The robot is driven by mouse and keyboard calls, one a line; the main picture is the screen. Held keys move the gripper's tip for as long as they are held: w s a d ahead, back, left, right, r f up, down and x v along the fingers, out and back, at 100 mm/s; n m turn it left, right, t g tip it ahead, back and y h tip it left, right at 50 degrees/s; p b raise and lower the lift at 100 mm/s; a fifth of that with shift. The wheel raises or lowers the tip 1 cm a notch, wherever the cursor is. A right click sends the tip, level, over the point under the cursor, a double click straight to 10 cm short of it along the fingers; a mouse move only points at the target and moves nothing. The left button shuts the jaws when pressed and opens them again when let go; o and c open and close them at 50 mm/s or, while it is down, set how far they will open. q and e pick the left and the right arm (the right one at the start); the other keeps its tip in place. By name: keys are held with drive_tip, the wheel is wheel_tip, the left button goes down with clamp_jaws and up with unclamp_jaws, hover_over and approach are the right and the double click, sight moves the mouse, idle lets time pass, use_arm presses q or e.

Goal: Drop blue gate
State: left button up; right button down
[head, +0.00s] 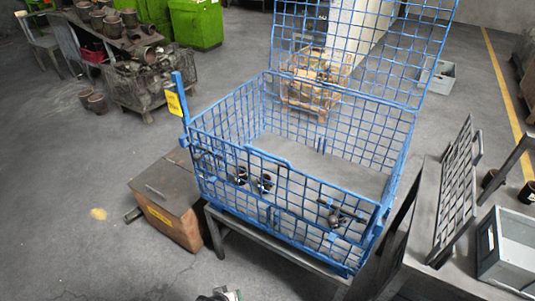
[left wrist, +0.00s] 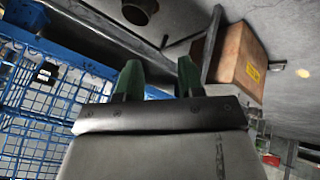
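A blue wire-mesh basket (head: 290,205) stands on a grey metal stand (head: 262,243) in the middle of the head view. A blue mesh panel (head: 362,45) stands raised at its back. Its front mesh wall is upright, with a framed middle section (head: 268,160). I cannot tell which part is the gate. The basket's blue mesh also shows at the left of the left wrist view (left wrist: 40,100). My left gripper (left wrist: 158,78) has its two green fingers apart with nothing seen between them, and it is apart from the mesh. My right gripper is not in view.
A brown box with a yellow label (head: 168,205) stands left of the basket. A grey table with a slatted rack (head: 458,185) and a grey bin (head: 508,250) is at right. A post with a yellow sign (head: 175,102) rises at the basket's left corner. Floor at lower left is mostly clear.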

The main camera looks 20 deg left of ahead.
use_arm(q)
drive_tip(key=w+r+n+t+h, duration=0.1)
drive_tip(key=w+r+n+t, duration=0.3)
drive_tip(key=w+r, duration=1.1)
drive_tip(key=w+d+r+n+t+h+b, duration=0.1)
drive_tip(key=w+r+n+t, duration=0.15)
drive_tip(key=r, duration=0.95)
drive_tip(key=w+d+r+n+t+h, duration=0.1)
drive_tip(key=w+r+n+t, duration=0.15)
drive_tip(key=r, duration=1.05)
drive_tip(key=f+x, duration=0.1)
drive_tip(key=x, duration=0.9)
drive_tip(key=shift+g+p, duration=0.3)
drive_tip(key=shift+p, duration=0.05)
drive_tip(key=shift+a, duration=0.15)
drive_tip(key=shift+c, duration=0.2)
clamp_jaws()
